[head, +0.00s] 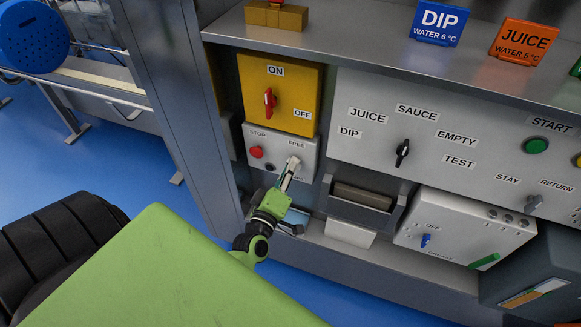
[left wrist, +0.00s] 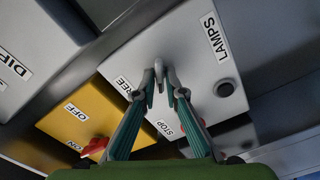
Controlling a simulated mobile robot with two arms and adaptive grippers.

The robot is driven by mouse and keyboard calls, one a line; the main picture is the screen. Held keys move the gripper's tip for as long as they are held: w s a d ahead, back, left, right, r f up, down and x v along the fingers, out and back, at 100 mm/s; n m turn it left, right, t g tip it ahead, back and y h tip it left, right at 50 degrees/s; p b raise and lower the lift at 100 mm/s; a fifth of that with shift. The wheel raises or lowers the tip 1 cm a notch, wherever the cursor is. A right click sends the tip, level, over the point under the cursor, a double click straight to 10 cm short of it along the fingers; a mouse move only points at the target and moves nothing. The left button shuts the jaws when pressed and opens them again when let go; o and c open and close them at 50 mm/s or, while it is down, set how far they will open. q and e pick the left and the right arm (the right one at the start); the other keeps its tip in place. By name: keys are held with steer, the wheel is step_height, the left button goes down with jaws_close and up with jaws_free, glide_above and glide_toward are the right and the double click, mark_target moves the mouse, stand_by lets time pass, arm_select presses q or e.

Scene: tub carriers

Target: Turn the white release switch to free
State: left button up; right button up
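The white release switch (head: 294,161) sits on a light grey panel box (head: 308,150), below the FREE label and above a partly hidden label. In the left wrist view the switch (left wrist: 159,68) stands between my fingertips. My left gripper (head: 288,178) reaches up to the box from below, and its fingers hide part of the switch. In the left wrist view the two fingers (left wrist: 160,88) are close together, one on each side of the switch. I cannot tell whether they press on it, or exactly where it points. My right gripper is not in view.
A red stop button (head: 256,152) and a dark button (head: 270,167) sit left of the switch. A yellow ON/OFF box (head: 290,85) with a red handle (head: 269,102) is directly above. A grey holder (head: 362,203) juts out to the right. A shelf (head: 340,40) overhangs the panel.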

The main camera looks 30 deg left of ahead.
arm_select(q)
steer(key=shift+o, duration=1.3)
steer(key=shift+s, duration=0.1)
steer(key=v, duration=1.1)
steer(key=shift+s+d, duration=0.2)
steer(key=shift+s, duration=0.2)
